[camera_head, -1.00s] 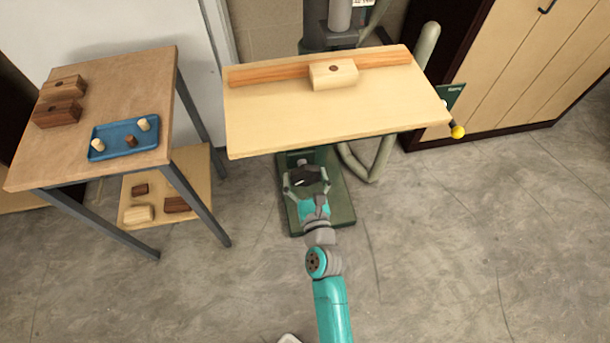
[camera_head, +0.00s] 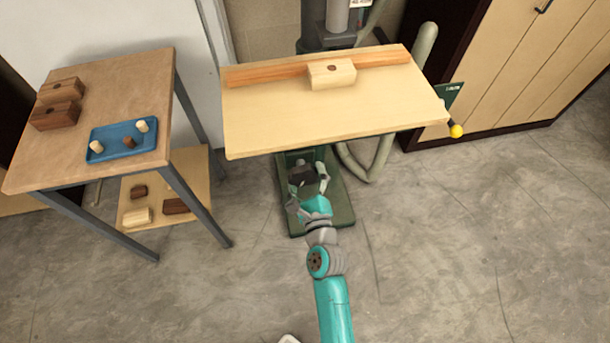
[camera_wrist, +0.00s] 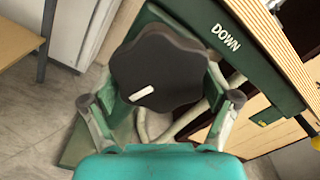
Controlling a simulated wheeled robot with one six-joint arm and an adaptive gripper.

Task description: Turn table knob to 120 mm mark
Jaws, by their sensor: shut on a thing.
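The table knob (camera_wrist: 160,68) is a dark, lobed disc with a short white mark (camera_wrist: 141,93) at its lower left in the wrist view. It sits below the front of the machine's table and also shows, small, in the head view (camera_head: 301,174). My gripper (camera_wrist: 160,98) has one finger on each side of the knob and is shut on its rim. In the head view my gripper (camera_head: 307,190) is tilted, its left finger lower than its right. No millimetre scale is readable in either view.
The wooden machine table (camera_head: 300,115) overhangs the knob and carries a fence and a pale block (camera_head: 332,74). A green panel reading DOWN (camera_wrist: 225,38) is close to the knob. A side table (camera_head: 100,75) with a blue tray (camera_head: 112,146) stands left. The floor right is clear.

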